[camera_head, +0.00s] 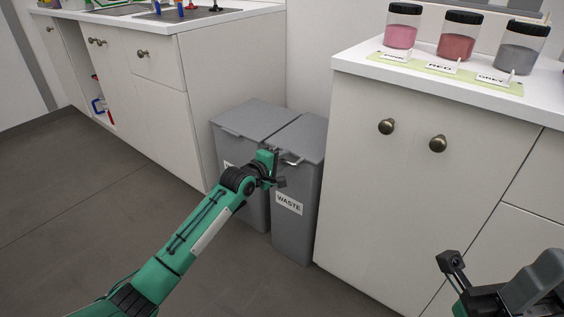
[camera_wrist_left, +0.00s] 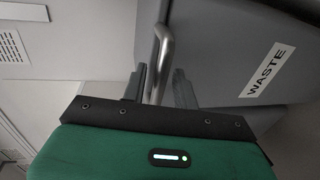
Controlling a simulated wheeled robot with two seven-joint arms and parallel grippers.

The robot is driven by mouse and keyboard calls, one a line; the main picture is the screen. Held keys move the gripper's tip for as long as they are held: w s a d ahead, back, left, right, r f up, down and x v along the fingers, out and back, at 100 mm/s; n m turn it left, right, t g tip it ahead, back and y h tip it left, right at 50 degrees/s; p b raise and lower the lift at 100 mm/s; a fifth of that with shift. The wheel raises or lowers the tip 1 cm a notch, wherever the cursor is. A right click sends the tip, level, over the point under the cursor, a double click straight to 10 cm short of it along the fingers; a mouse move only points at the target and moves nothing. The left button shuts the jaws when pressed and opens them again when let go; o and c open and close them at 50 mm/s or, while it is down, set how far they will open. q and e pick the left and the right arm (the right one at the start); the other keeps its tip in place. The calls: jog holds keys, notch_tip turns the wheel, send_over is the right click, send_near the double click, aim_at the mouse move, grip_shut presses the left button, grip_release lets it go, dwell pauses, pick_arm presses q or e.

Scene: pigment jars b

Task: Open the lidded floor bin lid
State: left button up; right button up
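Two grey lidded floor bins stand side by side in the gap between the white cabinets. The right bin (camera_head: 294,232) has a "WASTE" label, which also shows in the left wrist view (camera_wrist_left: 267,71). Its lid (camera_head: 303,136) is down, with a metal bar handle (camera_head: 293,161) at the front edge. My left gripper (camera_head: 279,168) is at this handle. In the left wrist view its two fingers (camera_wrist_left: 159,88) are apart, with the handle bar (camera_wrist_left: 164,45) between them. The left bin's lid (camera_head: 250,119) is also down; its label is mostly hidden by my gripper.
The right cabinet (camera_head: 400,190) stands close beside the waste bin. Its top holds pink (camera_head: 401,36), red (camera_head: 456,45) and grey (camera_head: 517,58) jars. My right gripper (camera_head: 490,275) is partly visible at lower right. The floor (camera_head: 90,215) before the left cabinet is clear.

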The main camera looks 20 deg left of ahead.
pick_arm(q)
grip_shut()
jog(key=shift+r+p, duration=0.15)
jog(key=shift+p, duration=0.15)
